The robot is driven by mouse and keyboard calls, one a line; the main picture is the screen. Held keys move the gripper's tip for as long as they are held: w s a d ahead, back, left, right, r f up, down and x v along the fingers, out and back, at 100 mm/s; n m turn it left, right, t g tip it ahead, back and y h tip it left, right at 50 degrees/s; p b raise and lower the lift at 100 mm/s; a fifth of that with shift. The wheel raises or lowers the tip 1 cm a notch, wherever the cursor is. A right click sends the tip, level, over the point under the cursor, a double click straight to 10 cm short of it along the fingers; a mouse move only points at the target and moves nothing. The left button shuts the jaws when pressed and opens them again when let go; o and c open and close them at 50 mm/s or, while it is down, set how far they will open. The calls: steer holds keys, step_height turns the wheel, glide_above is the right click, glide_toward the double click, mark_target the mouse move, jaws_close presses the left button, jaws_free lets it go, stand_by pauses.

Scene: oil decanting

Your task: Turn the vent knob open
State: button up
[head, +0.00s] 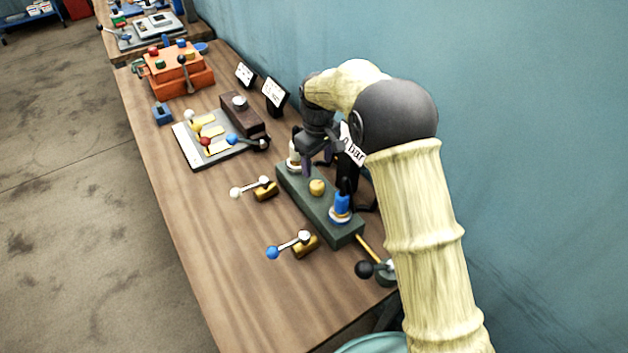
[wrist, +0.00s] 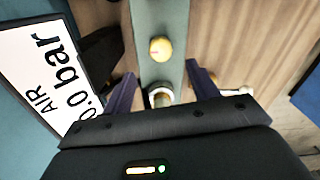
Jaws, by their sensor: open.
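A green block (head: 325,213) on the bench carries a small gold knob (head: 317,187), a white fitting (head: 293,160) at its far end and a blue fitting (head: 341,205) at its near end. I cannot tell from any marking which is the vent knob. My gripper (head: 318,160) is open and points down at the far end of the block. In the wrist view, the white fitting (wrist: 160,97) lies between my open fingers (wrist: 162,88), partly hidden by the gripper body. The gold knob (wrist: 160,48) is beyond the fingertips. I see no contact.
An air display (wrist: 45,75) reading 0.0 bar stands close beside the gripper. Lever valves with a white ball (head: 235,192) and a blue ball (head: 272,253) lie left of the block. A black-ball lever (head: 364,269) is at the near end. The bench front (head: 215,260) is clear.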

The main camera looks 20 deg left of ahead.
mark_target(317, 184)
step_height(317, 184, down, 9)
steer(key=shift+p, duration=0.65)
